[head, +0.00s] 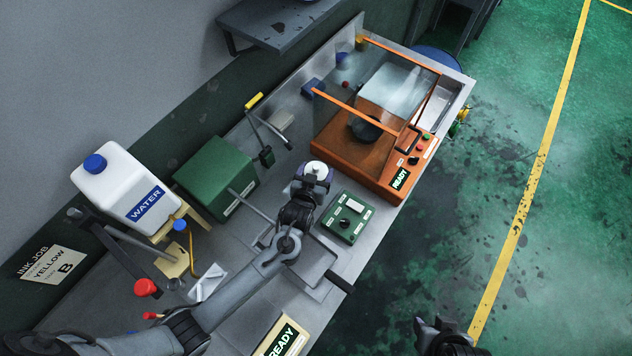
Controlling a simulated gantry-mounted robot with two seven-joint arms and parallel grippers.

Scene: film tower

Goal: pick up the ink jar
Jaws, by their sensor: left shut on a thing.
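The ink jar (318,169) shows as a small round thing with a white top, on the metal bench in front of the orange machine. My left gripper (313,180) is shut on it, reaching in from the lower left. The gripper covers most of the jar's body, and I cannot tell whether the jar touches the bench. My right gripper (440,335) is at the bottom edge, over the green floor and away from the bench. It is dark and cut off, so its jaws are unclear.
The orange machine (355,152) with clear panels stands just behind the jar. A green control box (347,217) sits to the right. A green block (215,178) and a white water jug (125,185) stand to the left. A shallow tray (312,272) lies in front.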

